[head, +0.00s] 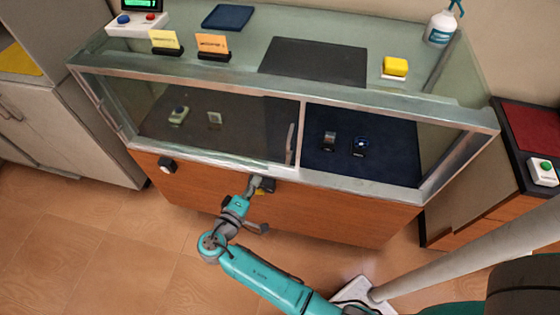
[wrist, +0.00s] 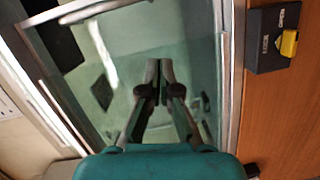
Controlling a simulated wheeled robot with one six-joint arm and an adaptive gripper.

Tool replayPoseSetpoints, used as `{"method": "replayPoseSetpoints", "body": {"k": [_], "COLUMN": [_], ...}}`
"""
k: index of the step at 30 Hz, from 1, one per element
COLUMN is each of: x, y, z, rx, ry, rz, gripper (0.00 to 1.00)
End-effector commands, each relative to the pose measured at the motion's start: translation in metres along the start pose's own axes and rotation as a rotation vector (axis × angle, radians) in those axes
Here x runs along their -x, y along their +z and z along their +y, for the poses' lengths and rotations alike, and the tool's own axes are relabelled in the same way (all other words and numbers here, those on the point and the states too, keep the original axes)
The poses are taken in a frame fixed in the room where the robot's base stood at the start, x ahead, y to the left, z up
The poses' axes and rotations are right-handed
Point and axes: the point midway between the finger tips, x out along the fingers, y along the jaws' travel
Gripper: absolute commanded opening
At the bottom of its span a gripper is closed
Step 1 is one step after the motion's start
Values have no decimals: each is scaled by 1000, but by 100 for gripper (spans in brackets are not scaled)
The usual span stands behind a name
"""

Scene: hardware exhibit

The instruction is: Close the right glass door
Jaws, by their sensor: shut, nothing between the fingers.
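The glass display case (head: 235,183) stands in front of me with a metal frame. A glass pane (head: 225,118) with an upright handle (head: 290,144) covers its left half, the handle close to the middle upright (head: 302,135). The right half looks uncovered, though clear glass there is hard to rule out. I cannot tell whether the left pane is one door or two overlapping. My gripper (head: 266,184) is at the case's front, just below the lower rail and left of the middle. In the wrist view its fingers (wrist: 160,68) are together and empty, seen against the greenish glass (wrist: 195,40).
A dark box with a yellow knob (wrist: 289,43) is on the wooden front near my gripper. A black knob (head: 167,165) sits farther left. A side cabinet with a green button (head: 545,165) is at right. Floor at left is clear.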

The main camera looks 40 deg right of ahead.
Motion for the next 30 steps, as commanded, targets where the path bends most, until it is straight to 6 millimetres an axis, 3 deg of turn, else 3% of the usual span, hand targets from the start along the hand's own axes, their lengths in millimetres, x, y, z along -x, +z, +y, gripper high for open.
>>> {"method": "replayPoseSetpoints", "body": {"k": [8, 23, 30], "x": [-8, -97, -104], "y": [-8, -6, 23], "z": [10, 13, 12], "rx": [-10, -10, -9], "ry": [35, 34, 33], "rz": [-24, -24, -20], "gripper": [0, 0, 0]}}
